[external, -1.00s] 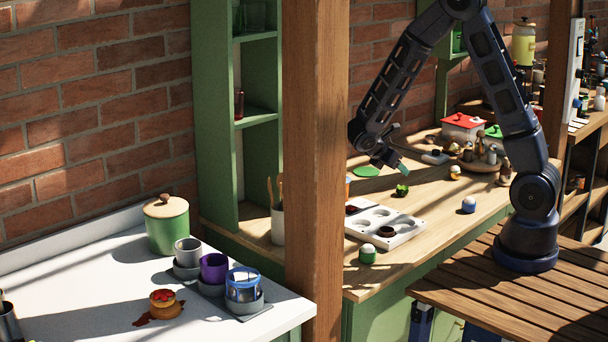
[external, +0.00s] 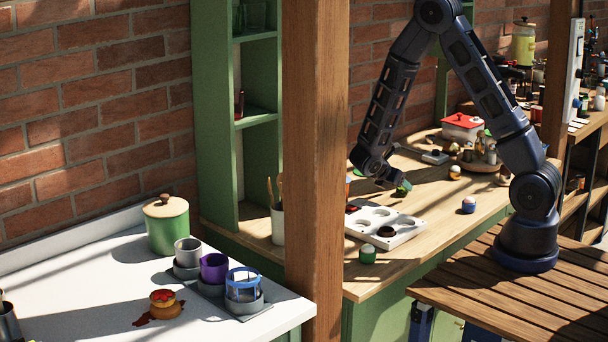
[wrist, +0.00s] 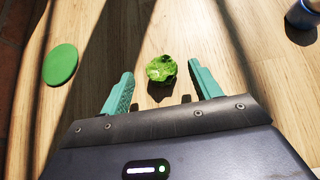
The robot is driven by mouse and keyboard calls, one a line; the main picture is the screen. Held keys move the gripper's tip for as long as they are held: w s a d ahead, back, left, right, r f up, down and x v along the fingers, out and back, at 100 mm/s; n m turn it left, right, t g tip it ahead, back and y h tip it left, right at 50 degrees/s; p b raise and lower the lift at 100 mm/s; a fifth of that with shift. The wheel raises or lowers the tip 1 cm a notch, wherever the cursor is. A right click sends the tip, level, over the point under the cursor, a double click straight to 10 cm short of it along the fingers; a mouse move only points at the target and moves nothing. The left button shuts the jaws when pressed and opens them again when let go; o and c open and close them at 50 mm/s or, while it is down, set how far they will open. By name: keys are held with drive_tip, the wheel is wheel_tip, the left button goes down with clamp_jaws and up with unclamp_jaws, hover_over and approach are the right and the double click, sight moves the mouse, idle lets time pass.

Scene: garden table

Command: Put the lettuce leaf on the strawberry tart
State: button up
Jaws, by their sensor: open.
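The lettuce leaf (wrist: 161,69) is a small, crumpled bright green piece on the wooden worktop. In the wrist view it lies between and slightly beyond my teal fingertips, apart from both. My gripper (external: 396,183) is open and low over the worktop; in the external view its fingers overlap the leaf (external: 405,188). What looks like the strawberry tart (external: 164,304), an orange pastry with a red top, stands on the white counter at the left, far from my gripper.
A wooden post (external: 315,170) stands between worktop and white counter. Cups (external: 213,268) stand behind the tart. A green disc (wrist: 60,64) lies left of my fingers.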

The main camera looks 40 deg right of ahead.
drive_tip(key=x, duration=0.4)
drive_tip(key=shift+f, duration=0.1)
drive_tip(key=c, duration=1.1)
wheel_tip(320, 180, up, 20)
drive_tip(key=w+f+n+t+y, duration=0.25)
drive_tip(key=w+n+t, duration=0.4)
drive_tip(key=w, duration=0.65)
drive_tip(key=w+a+f+n+t+y, duration=0.3)
drive_tip(key=w+a+f+n+y, duration=0.2)
drive_tip(key=w+a+f+n, duration=0.1)
drive_tip(key=shift+w+a+f+n+t, duration=0.4)
drive_tip(key=shift+w+a+n, duration=0.35)
drive_tip(key=shift+a+n, duration=0.3)
